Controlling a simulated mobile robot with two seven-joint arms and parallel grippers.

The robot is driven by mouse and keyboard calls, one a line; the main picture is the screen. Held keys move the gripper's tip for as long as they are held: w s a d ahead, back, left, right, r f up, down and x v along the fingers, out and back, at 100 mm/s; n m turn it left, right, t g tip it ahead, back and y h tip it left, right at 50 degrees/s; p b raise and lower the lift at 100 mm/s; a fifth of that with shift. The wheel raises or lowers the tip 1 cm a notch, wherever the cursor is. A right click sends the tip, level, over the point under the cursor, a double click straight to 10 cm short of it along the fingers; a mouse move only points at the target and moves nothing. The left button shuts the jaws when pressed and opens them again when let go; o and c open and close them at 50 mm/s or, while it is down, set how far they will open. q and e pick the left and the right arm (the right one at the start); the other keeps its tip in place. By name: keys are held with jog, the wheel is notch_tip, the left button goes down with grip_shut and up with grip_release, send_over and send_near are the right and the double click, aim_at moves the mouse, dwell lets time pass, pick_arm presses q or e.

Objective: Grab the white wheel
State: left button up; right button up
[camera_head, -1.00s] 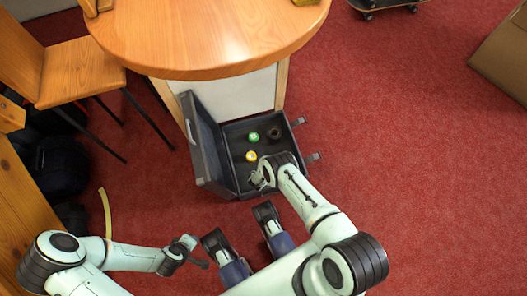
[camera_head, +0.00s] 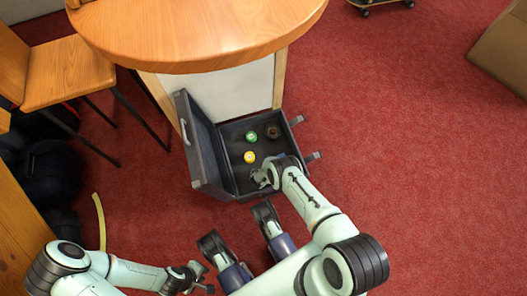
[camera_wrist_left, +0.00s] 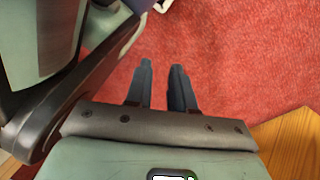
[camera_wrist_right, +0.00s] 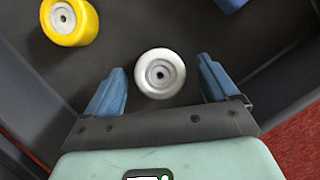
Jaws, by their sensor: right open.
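The white wheel (camera_wrist_right: 160,73) lies on the dark floor of an open case (camera_head: 215,160). My right gripper (camera_head: 262,179) is open and reaches into the near part of the case. In the head view the white wheel cannot be made out behind it. My left gripper (camera_head: 203,279) is away from the case, at lower left. Its fingers (camera_wrist_left: 162,72) are a little apart with only red carpet between them.
A yellow wheel (camera_wrist_right: 70,20), a green wheel (camera_head: 251,136) and a dark wheel (camera_head: 272,131) are also in the case. A blue thing (camera_wrist_right: 230,4) shows at the right wrist view's top edge.

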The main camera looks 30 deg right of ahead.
jog(key=shift+c, duration=0.3)
jog(key=c, duration=1.1)
